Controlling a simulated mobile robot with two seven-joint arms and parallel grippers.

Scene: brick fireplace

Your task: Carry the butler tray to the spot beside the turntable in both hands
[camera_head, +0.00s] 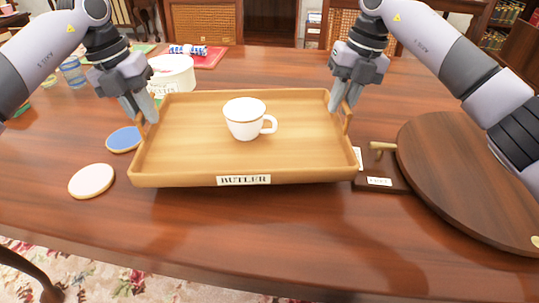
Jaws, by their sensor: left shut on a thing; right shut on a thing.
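The butler tray (190,180), light wood with a "BUTLER" label on its front, is in the middle of the head view over the dark table. A white cup (245,120) with a handle stands upright on it. My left gripper (146,112) is shut on the tray's left handle, and my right gripper (343,104) is shut on its right handle. The tray looks level; I cannot tell clearly whether it is clear of the table. The turntable (465,170), a round dark wooden disc, lies at the right, apart from the tray.
A dark labelled board with a brass piece (382,184) lies between tray and turntable. A blue coaster (123,139) and a cream coaster (91,181) lie left of the tray. A white labelled tub (172,71) stands behind it. The front table strip is clear.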

